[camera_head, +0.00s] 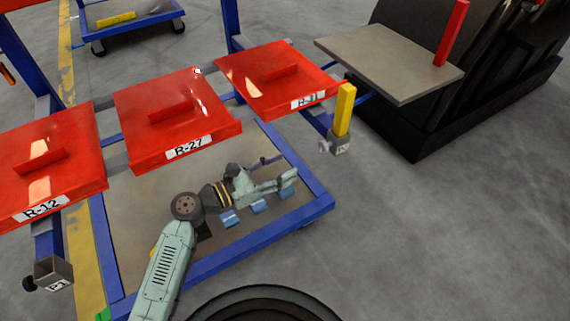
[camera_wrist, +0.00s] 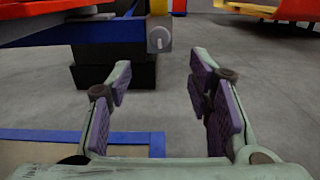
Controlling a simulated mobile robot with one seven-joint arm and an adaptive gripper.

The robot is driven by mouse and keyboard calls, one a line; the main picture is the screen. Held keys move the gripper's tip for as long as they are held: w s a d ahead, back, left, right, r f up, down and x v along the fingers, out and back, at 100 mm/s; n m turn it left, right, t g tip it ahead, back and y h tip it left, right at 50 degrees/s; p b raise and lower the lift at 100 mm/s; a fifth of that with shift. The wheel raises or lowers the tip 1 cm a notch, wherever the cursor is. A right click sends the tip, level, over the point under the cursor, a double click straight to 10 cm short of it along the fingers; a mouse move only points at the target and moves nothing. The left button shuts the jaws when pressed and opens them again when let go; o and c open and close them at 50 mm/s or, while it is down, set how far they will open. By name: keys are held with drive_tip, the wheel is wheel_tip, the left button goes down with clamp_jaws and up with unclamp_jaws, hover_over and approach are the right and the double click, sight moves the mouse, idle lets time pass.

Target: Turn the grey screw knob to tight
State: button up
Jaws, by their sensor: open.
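The grey screw knob (camera_head: 324,147) sits on the side of a grey block (camera_head: 340,149) at the foot of a yellow post (camera_head: 345,108). In the wrist view the knob (camera_wrist: 159,40) shows on the block's face, its grip standing roughly upright, beyond and above the gap between my fingers. My gripper (camera_head: 282,187) is open and empty, over the lower frame and to the lower left of the knob. It does not touch the knob. In the wrist view my gripper (camera_wrist: 161,85) has both purple-padded fingers spread wide.
Red panels R-12 (camera_head: 67,164), R-27 (camera_head: 202,105) and R-31 (camera_head: 267,107) lie on a blue-framed rack (camera_head: 317,205). Another block with a dark knob (camera_head: 29,284) is at lower left. A grey tabletop (camera_head: 385,60) is at upper right. The floor at right is clear.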

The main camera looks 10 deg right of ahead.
sight(321, 146)
drive_tip(key=w+d+m+p, duration=0.1)
drive_tip(key=d+m+p, duration=0.2)
drive_tip(key=m+p, duration=0.4)
drive_tip(key=w+d+m+p, duration=0.2)
drive_tip(key=d+m+p, duration=0.2)
drive_tip(key=m, duration=1.2)
drive_tip(key=w+d+m+p, duration=0.1)
drive_tip(key=d+m+p, duration=0.3)
drive_tip(key=m+p, duration=0.7)
drive_tip(key=shift+w+d+r+m, duration=0.15)
drive_tip(key=shift+d+r+m, duration=0.15)
drive_tip(key=shift+m, duration=0.3)
drive_tip(key=shift+c, duration=0.2)
